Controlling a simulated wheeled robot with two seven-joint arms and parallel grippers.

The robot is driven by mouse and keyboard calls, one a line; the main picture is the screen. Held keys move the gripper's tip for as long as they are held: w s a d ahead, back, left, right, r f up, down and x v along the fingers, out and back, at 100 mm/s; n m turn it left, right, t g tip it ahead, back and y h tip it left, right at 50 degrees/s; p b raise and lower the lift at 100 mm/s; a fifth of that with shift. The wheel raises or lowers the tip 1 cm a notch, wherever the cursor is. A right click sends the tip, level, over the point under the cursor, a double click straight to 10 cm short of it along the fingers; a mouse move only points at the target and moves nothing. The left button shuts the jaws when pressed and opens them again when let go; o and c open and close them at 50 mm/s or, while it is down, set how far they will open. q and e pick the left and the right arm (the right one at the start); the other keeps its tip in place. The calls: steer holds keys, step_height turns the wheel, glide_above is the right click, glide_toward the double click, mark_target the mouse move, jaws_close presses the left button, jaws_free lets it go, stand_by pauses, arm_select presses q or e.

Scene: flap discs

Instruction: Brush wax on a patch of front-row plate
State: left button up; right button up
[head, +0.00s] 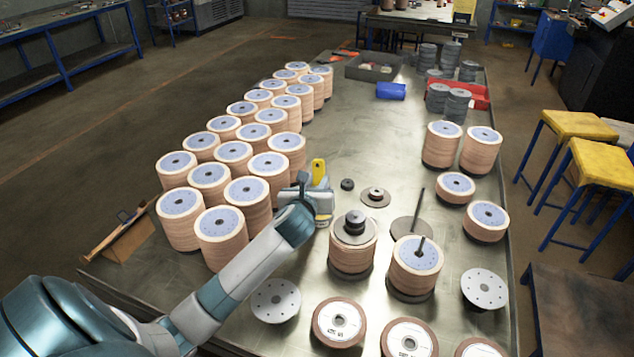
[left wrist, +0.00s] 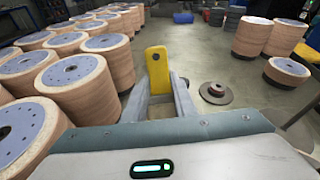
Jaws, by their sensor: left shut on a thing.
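My left gripper (head: 318,192) is shut on a yellow flat piece with a dark hole (head: 319,171), which stands up between the fingers; it also shows in the left wrist view (left wrist: 158,68). Its lower end is hidden by the fingers, so I cannot tell if bristles are there. The gripper is just right of the disc stacks. Along the front edge lie a bare pale plate with holes (head: 275,300), brown-rimmed discs with pale centres (head: 339,322) (head: 409,339), and one cut by the picture's edge (head: 481,349). My right gripper is not in view.
Rows of tan disc stacks (head: 220,232) fill the table's left side. A stack with dark weights (head: 353,246) and one with a spindle (head: 415,265) stand in front. Another pale plate (head: 484,288) lies at right. The table middle is mostly clear, with a blue box (head: 391,91) farther back.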

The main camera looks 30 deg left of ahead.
mark_target(317, 164)
arm_select(q)
steer(key=shift+f, duration=0.2)
stand_by(0.7)
steer(key=shift+f, duration=0.45)
stand_by(0.8)
step_height(317, 164, up, 3)
steer(key=p, duration=0.3)
steer(key=shift+f, duration=0.1)
step_height(317, 164, up, 4)
steer(key=p, duration=0.5)
steer(key=shift+r, duration=0.2)
stand_by(1.0)
